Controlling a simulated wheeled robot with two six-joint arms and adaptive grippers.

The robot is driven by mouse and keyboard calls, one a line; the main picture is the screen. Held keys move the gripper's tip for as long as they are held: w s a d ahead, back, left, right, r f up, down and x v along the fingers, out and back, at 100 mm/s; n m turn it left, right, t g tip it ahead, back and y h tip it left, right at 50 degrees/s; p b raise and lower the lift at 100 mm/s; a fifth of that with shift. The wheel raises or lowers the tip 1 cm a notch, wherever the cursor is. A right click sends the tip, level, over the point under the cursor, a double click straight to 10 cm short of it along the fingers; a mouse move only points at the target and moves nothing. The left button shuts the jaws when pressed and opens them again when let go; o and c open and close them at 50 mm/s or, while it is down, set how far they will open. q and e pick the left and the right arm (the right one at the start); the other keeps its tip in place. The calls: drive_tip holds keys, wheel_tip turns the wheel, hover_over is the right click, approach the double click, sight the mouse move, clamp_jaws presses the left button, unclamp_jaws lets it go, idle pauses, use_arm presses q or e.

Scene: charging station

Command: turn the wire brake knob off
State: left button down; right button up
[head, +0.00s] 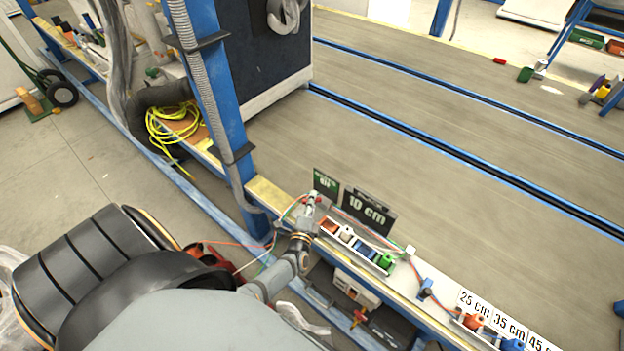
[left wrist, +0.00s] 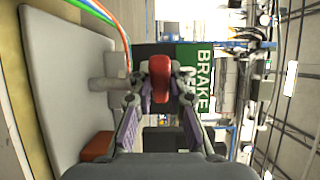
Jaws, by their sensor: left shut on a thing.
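My left gripper (head: 313,199) reaches to the edge of the workbench, just in front of the small green sign (head: 326,184). In the left wrist view my left gripper (left wrist: 160,88) has its two fingertips closed on the sides of a red knob (left wrist: 160,78). A green sign reading "BRAKE" (left wrist: 203,78) stands right behind the knob. In the head view the knob is mostly hidden by the fingers. I cannot tell from these frames which position the knob is turned to. My right gripper is not in view.
A black "10 cm" sign (head: 367,213) and a rack of coloured spools (head: 357,246) stand right of the gripper. Thin wires run along the bench. A blue post (head: 222,110) rises left of the gripper.

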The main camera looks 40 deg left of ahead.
use_arm(q)
drive_tip(key=shift+d+n+g+y, duration=0.1)
drive_tip(key=shift+n+g+y, duration=0.2)
drive_tip(key=shift+n+y, duration=0.3)
drive_tip(key=shift+f+n+g+y+b, duration=0.2)
drive_tip(key=shift+n+g+y+b, duration=0.1)
drive_tip(key=shift+y, duration=0.3)
drive_tip(key=n+g+y+b, duration=0.1)
drive_tip(key=b, duration=0.1)
drive_tip(key=n+g+y+b, duration=0.1)
drive_tip(key=y+b, duration=0.1)
drive_tip(key=shift+f, duration=0.25)
drive_tip(key=shift+r+n+g+y+b, duration=0.15)
drive_tip(key=shift+n+g+y+b, duration=0.4)
drive_tip(key=shift+b, duration=0.65)
drive_tip(key=shift+r+n+g, duration=0.2)
drive_tip(key=shift+n+g, duration=0.05)
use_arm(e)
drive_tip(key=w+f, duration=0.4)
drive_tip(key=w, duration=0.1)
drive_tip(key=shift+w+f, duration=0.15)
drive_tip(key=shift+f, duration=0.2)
use_arm(q)
drive_tip(key=c, duration=1.3)
unclamp_jaws()
drive_tip(key=shift+r, duration=0.1)
